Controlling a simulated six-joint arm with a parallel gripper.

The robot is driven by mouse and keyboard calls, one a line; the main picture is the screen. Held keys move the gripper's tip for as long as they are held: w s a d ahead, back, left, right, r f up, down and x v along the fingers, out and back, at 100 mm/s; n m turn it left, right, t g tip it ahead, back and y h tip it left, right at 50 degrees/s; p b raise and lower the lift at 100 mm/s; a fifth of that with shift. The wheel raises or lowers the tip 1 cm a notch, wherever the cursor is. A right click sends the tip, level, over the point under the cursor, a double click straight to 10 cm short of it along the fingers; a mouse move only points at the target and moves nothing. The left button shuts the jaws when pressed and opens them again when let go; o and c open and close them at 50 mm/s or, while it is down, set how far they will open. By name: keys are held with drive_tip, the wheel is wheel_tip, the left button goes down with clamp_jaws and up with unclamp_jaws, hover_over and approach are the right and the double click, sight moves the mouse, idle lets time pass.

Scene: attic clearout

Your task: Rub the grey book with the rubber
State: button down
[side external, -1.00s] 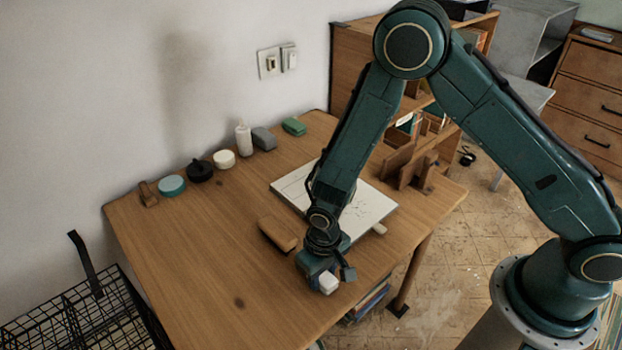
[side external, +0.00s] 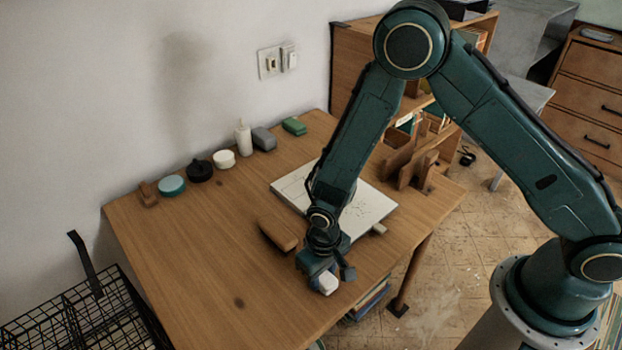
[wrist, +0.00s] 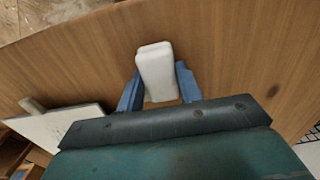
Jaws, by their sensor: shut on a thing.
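My gripper (side external: 321,272) is shut on a white block, the rubber (side external: 327,283), near the front edge of the table. In the wrist view the rubber (wrist: 156,72) sits between the two blue fingers of my gripper (wrist: 158,88). A flat, pale grey-white book (side external: 367,207) lies on the table behind my gripper, partly hidden by my arm, with dark marks on its top. A corner of the book (wrist: 50,125) shows at the lower left of the wrist view. The rubber is apart from the book; I cannot tell whether it touches the table.
A wooden block (side external: 278,234) lies left of the book. A small pale piece (side external: 377,229) lies at the book's front right edge. A wooden stand (side external: 411,164) is behind right. Several small items, including a white bottle (side external: 244,138), line the wall.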

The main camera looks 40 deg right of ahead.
sight(323, 275)
drive_tip(key=shift+r, duration=0.5)
drive_tip(key=shift+r, duration=0.75)
drive_tip(key=shift+r, duration=0.3)
drive_tip(key=shift+r, duration=0.35)
drive_tip(key=shift+r, duration=0.6)
drive_tip(key=c, duration=1.5)
unclamp_jaws()
drive_tip(key=c, duration=0.4)
